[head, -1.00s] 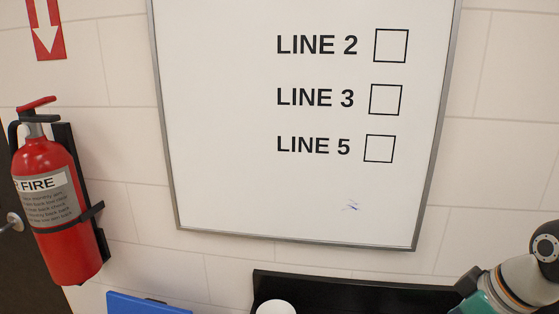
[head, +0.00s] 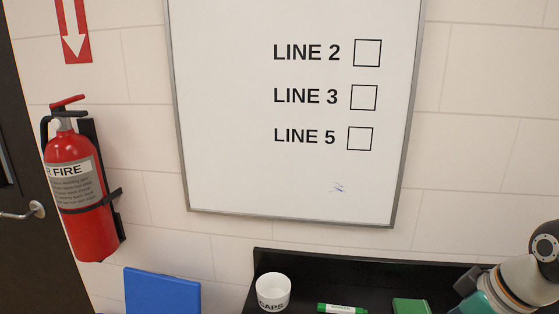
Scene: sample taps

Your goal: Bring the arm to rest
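Part of my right arm shows at the lower right edge of the head view, over the right end of the black bench. Its gripper is outside the picture. My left arm and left gripper are not in view. A whiteboard (head: 240,120) hangs on the wall with the lines LINE 2, LINE 3 and LINE 5, each beside an empty box. A small blue scribble (head: 338,188) is near its lower edge.
A white cup marked CAPS (head: 273,290), a green marker (head: 342,309) and a green block-like item (head: 410,306) are on the black bench (head: 330,268). A blue panel (head: 162,293) is left of it. A red fire extinguisher (head: 78,180) hangs near a dark door (head: 20,240).

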